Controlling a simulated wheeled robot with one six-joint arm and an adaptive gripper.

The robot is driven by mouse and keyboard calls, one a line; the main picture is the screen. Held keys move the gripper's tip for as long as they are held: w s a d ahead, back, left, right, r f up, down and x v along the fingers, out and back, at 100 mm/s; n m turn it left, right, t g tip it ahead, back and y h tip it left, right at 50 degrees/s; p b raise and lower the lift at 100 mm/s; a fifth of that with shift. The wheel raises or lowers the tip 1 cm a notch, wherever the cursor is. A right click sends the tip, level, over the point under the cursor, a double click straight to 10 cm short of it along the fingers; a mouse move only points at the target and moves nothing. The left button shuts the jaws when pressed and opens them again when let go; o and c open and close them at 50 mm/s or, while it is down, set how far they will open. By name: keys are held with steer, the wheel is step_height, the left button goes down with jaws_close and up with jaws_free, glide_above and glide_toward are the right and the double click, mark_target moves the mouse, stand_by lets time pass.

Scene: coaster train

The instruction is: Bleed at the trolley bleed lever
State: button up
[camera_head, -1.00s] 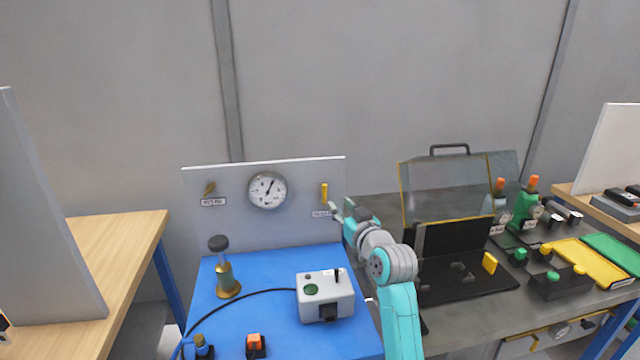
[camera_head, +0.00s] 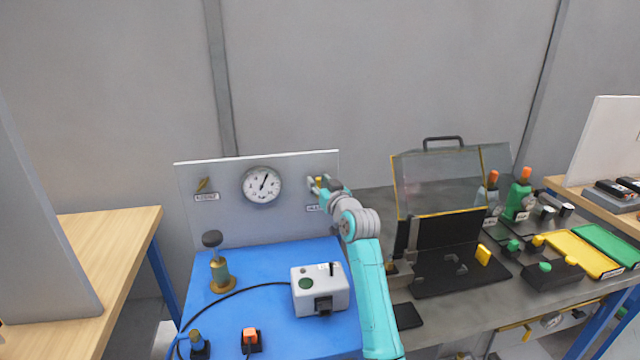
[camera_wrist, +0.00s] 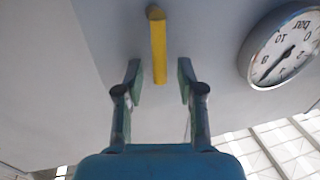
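The bleed lever (camera_wrist: 158,50) is a yellow bar on the upright grey panel (camera_head: 230,215). In the wrist view it runs from the top middle down toward the gap between my fingers. My gripper (camera_wrist: 158,82) is open, with one finger on each side of the lever's end and visible space on both sides. In the head view my gripper (camera_head: 318,184) is at the panel's right side, above a small label, and hides most of the lever. The round white gauge (camera_head: 262,186) is on the panel left of my gripper; it also shows in the wrist view (camera_wrist: 284,46).
A brass-coloured handle (camera_head: 203,184) is on the panel's left. The blue trolley top (camera_head: 260,270) holds a grey box (camera_head: 320,290) and a black-knobbed brass post (camera_head: 219,265). A bench with a clear-lidded case (camera_head: 440,185) stands to the right.

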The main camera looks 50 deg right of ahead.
mark_target(299, 197)
jaws_close()
steer(key=shift+a, duration=0.1)
steer(key=a+n, duration=0.1)
steer(key=n, duration=0.1)
steer(key=w+a+n+g, duration=0.1)
steer(key=n, duration=0.2)
steer(key=w+a+f+n, duration=0.1)
steer(key=n, duration=0.1)
steer(key=shift+g, duration=0.3)
steer(key=n, duration=0.1)
steer(key=f+n, duration=0.1)
steer(key=n, duration=0.1)
steer(key=a+f+n+g+h, duration=0.1)
steer(key=n, duration=0.1)
steer(key=shift+w+a, duration=0.1)
steer(key=shift+w, duration=0.3)
steer(key=shift+w+a+f+n+g+h, duration=0.1)
steer(key=shift+f+n+g+h, duration=0.15)
steer(key=shift+f+n, duration=0.5)
steer(key=shift+w+a+f+n+g+h, duration=0.1)
steer(key=shift+f+n+g+h, duration=0.2)
steer(key=shift+n, duration=0.75)
